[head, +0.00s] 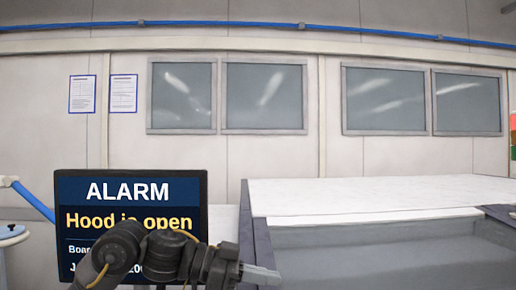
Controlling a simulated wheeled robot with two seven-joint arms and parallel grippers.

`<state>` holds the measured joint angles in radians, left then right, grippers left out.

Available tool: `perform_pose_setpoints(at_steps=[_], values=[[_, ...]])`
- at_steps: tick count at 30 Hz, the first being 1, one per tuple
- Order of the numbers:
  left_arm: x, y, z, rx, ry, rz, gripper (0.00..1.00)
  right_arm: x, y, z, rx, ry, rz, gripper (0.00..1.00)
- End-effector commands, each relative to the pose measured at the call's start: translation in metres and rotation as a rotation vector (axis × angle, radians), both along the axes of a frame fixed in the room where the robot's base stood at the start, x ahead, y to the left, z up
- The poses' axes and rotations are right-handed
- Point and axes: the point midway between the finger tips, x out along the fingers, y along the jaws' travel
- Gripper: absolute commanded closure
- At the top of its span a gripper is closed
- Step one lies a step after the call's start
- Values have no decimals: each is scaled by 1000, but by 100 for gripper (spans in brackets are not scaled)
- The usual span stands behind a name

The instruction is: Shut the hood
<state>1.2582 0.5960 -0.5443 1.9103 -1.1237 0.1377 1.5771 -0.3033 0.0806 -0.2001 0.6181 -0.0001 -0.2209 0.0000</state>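The machine at the right has a white top cover (370,193) and a grey, glassy panel (390,255) in front of it, with a dark frame edge (256,230) on the left. This looks like the hood; its hinge and lower edge are not visible. A screen (125,190) at the left reads "ALARM" and "Hood is open"; its lower text is partly covered by my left arm. My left gripper (277,274) points right, at the lower left of the grey panel. I cannot tell if it touches the panel or if its fingers are apart. My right gripper is out of view.
A pale wall with dark windows (264,96) and two posted sheets (123,93) stands behind. A blue pipe (200,23) runs along its top. A red and green light (513,130) shows at the right edge. A round pale object (12,232) is at the far left.

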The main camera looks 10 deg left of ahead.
Motion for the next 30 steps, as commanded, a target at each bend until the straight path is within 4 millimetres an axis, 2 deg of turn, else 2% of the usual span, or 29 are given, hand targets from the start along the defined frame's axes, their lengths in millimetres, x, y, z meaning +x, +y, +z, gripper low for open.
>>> perform_pose_setpoints(at_steps=[16,20,26,28,30], values=[[0,0,3,-1,0,0,100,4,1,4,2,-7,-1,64],[-1,-3,17,-1,0,-4,100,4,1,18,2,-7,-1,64],[-5,-10,47,-1,0,-13,100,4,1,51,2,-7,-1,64],[-9,4,37,0,-3,-9,100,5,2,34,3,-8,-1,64],[-14,18,41,0,-4,-9,100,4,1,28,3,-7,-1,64]])
